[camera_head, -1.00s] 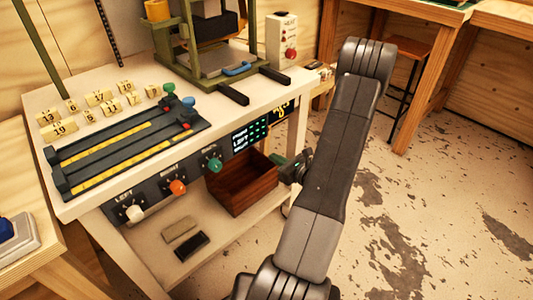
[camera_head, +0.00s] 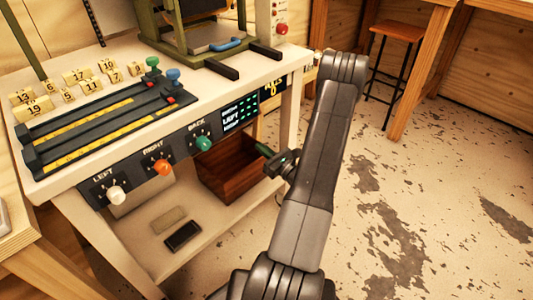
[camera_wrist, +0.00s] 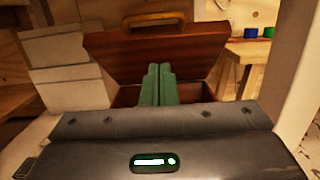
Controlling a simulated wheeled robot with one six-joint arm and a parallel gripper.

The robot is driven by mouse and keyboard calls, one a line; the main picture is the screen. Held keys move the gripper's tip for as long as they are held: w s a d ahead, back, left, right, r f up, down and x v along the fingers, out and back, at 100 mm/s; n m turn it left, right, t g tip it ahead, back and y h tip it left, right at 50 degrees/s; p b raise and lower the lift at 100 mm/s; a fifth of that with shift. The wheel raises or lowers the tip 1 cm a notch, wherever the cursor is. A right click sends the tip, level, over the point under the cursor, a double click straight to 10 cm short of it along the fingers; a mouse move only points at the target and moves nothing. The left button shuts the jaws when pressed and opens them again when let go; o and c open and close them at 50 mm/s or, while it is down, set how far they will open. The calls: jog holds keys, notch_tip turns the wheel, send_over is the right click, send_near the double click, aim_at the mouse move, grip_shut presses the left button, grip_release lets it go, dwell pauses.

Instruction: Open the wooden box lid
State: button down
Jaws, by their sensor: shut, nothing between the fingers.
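The wooden box (camera_head: 228,178) is dark red-brown and sits on the lower shelf under the workbench. In the wrist view its lid (camera_wrist: 205,58) appears raised and leaning back, with a lighter wooden handle (camera_wrist: 155,18) along its upper edge. Part of the box body (camera_wrist: 128,95) shows below the lid. My gripper (camera_wrist: 158,70) has green fingers pressed together, empty, in front of the lid. Whether they touch it cannot be told. In the head view my gripper (camera_head: 264,150) reaches to the right upper side of the box. The box's lower part is hidden by my wrist in the wrist view.
The workbench top (camera_head: 120,70) overhangs the box, with knobs along its front panel (camera_head: 160,165). A grey-tan block (camera_head: 168,219) and a black block (camera_head: 183,236) lie on the shelf. A stool (camera_head: 396,35) stands at the back right. The floor to the right is clear.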

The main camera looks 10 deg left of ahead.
jog(key=w+a+r+b, duration=0.1)
jog(key=w+a+r, duration=0.3)
jog(key=w+a, duration=0.1)
jog(key=shift+a+b, duration=0.4)
jog(key=shift+a, duration=0.3)
jog(key=shift+g+h, duration=0.3)
jog(key=shift+h, duration=0.2)
jog(key=shift+w+a+r+p, duration=0.6)
jog(key=shift+a+r+p, duration=0.2)
jog(key=shift+r+p, duration=0.1)
jog(key=shift+w+a+r+p, duration=0.55)
jog(key=shift+a+r+p, duration=0.2)
jog(key=shift+r+p, duration=0.1)
